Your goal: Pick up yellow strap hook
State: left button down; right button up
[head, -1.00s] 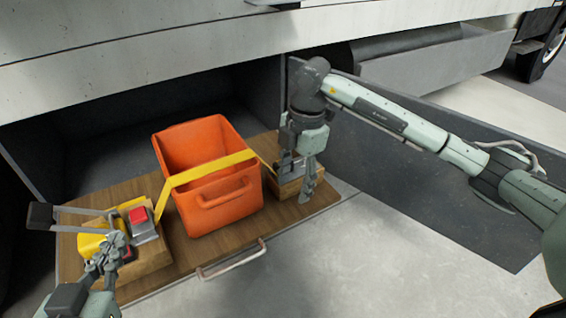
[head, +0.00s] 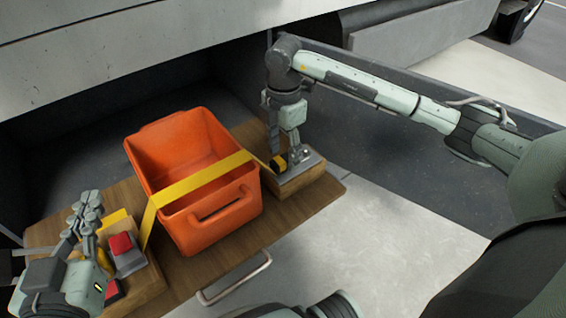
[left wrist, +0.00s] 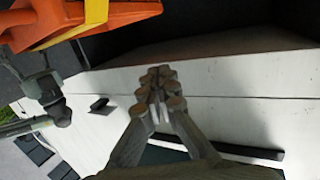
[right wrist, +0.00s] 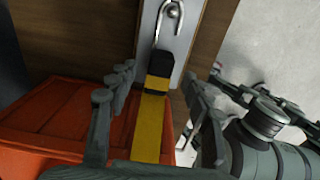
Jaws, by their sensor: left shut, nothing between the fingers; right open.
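The yellow strap (head: 203,179) runs across the front of an orange crate (head: 213,212). Its hook end (head: 279,162), with a black and yellow cover, is at the small right block. In the right wrist view the strap (right wrist: 149,128) leads to a black sleeve (right wrist: 160,67) and a silver metal hook (right wrist: 172,14) against a grey plate. My right gripper (head: 290,150) is open, its fingers either side of the strap in the right wrist view (right wrist: 160,88); contact cannot be told. My left gripper (head: 88,205) is shut and empty near the left block; it also shows in the left wrist view (left wrist: 160,85).
The crate stands on a wooden board (head: 190,268) with a metal handle (head: 235,278) at its front edge. A block with a red-buttoned ratchet (head: 125,250) is at the left. The truck body (head: 120,40) overhangs behind. Concrete floor at the right is clear.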

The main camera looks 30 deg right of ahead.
aim_at(283, 158)
jog(key=shift+f, duration=1.3)
grip_shut()
pick_arm(q)
jog(key=shift+d+r+t+h, duration=0.15)
jog(key=shift+d+r+t, duration=0.05)
jog(key=shift+r, duration=0.25)
jog(key=shift+d+r+t+h, duration=0.15)
jog(key=shift+d+r+t, duration=0.05)
jog(key=shift+r, duration=0.2)
